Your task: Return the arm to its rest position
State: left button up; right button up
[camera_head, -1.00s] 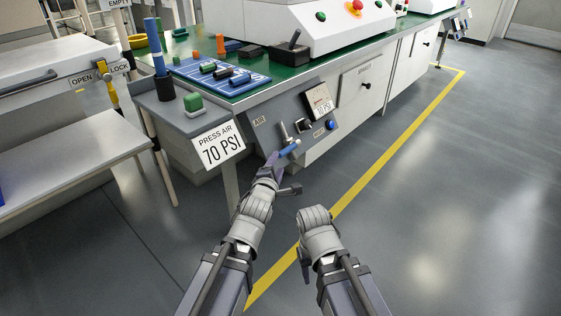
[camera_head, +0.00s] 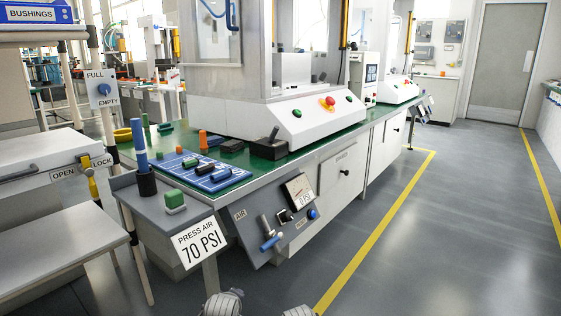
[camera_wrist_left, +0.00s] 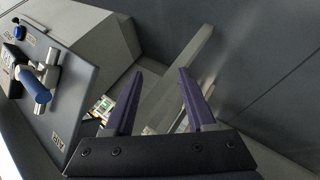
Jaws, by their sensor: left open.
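My left gripper (camera_wrist_left: 160,72) is open in the left wrist view, with two purple fingers apart and nothing between them. It is clear of the blue-handled air valve (camera_wrist_left: 36,88), which shows to the left on the grey panel. In the head view the same valve (camera_head: 270,241) sits on the sloped panel (camera_head: 244,221) under the bench edge. No gripper shows in the head view; only small parts of my two arms (camera_head: 222,303) show at the bottom edge. My right gripper is out of view.
A sign reading PRESS AIR 70 PSI (camera_head: 199,242) hangs beside the panel. A gauge (camera_head: 299,193) sits on the panel. A green-topped bench (camera_head: 250,172) carries a blue tray of parts and a white press. Grey floor (camera_head: 440,240) is open on the right.

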pick_arm(q)
jog(key=s+a+f+m+g, duration=0.2)
jog(key=s+f+m+g, duration=0.15)
jog(key=s+m, duration=0.25)
jog(key=s+a+f+m+g, duration=0.2)
jog(key=s+f+m+g, duration=0.1)
jog(key=s+m+g, duration=0.3)
jog(key=s+d+r+m+y+p, duration=0.1)
jog(key=s+d+r+m+p, duration=0.1)
jog(key=s+d+r+p, duration=0.35)
jog(key=s+d+r+m+p, duration=0.2)
jog(key=d+r+p, duration=0.4)
jog(key=r+p, duration=0.5)
notch_tip(320, 180, up, 36)
jog(key=p, duration=3.6)
jog(key=shift+w+r+p, duration=0.15)
jog(key=shift+r+p, duration=0.05)
jog(key=shift+p, duration=0.15)
pick_arm(e)
notch_tip(320, 180, up, 53)
pick_arm(q)
jog(key=shift+a, duration=0.1)
pick_arm(e)
jog(key=shift+s, duration=0.1)
